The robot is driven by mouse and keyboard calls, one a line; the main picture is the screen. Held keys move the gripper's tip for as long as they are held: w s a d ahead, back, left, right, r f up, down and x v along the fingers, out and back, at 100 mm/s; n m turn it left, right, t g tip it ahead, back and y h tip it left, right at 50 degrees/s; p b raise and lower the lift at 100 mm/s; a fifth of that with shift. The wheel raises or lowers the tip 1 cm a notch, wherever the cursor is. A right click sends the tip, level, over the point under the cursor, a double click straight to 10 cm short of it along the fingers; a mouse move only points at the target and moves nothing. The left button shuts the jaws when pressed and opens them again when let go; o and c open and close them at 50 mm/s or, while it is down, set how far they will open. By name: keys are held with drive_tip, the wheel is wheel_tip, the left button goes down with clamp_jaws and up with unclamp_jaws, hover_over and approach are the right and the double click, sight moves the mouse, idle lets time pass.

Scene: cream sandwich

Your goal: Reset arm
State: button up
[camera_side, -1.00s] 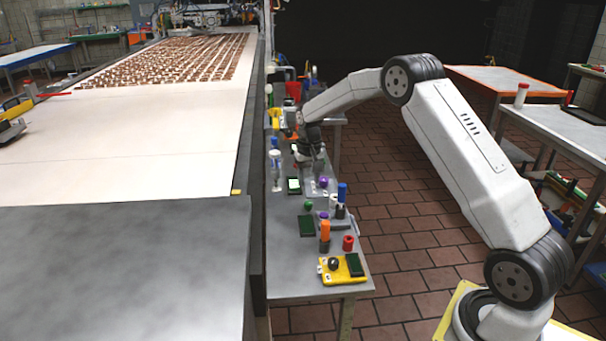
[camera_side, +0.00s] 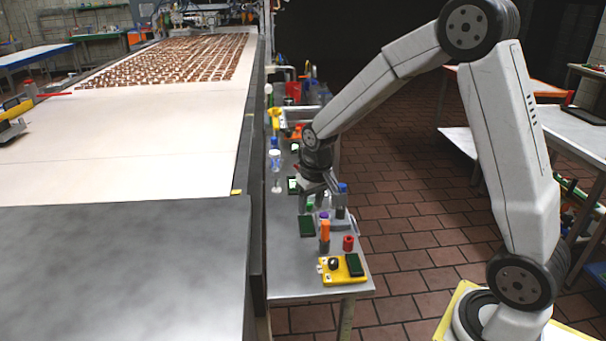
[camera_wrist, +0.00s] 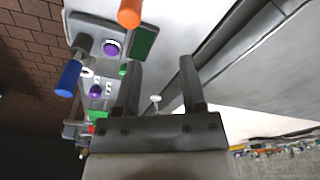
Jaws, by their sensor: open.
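My gripper (camera_side: 321,203) hangs from my arm over the narrow side table, beside the conveyor. In the wrist view its two fingers (camera_wrist: 160,82) are spread apart with nothing held between them. In the side view the fingers overlap a blue-capped item (camera_side: 343,188) and small green and purple-capped items, so I cannot tell how far apart they are from these. In the wrist view a blue cylinder (camera_wrist: 69,78), an orange cylinder (camera_wrist: 130,13) and purple caps lie to the left of the fingers.
The white conveyor (camera_side: 130,150) with rows of brown pieces (camera_side: 180,65) runs along the left.

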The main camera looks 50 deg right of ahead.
drive_tip(key=s+a+n, duration=0.1)
drive_tip(key=s+a, duration=0.2)
drive_tip(key=s, duration=0.4)
drive_tip(key=s+a+n+t, duration=0.1)
drive_tip(key=s+a+n, duration=0.1)
drive_tip(key=s, duration=0.5)
drive_tip(key=shift+s+a+f, duration=0.15)
drive_tip(key=shift+a+f, duration=0.3)
drive_tip(key=shift+a, duration=0.45)
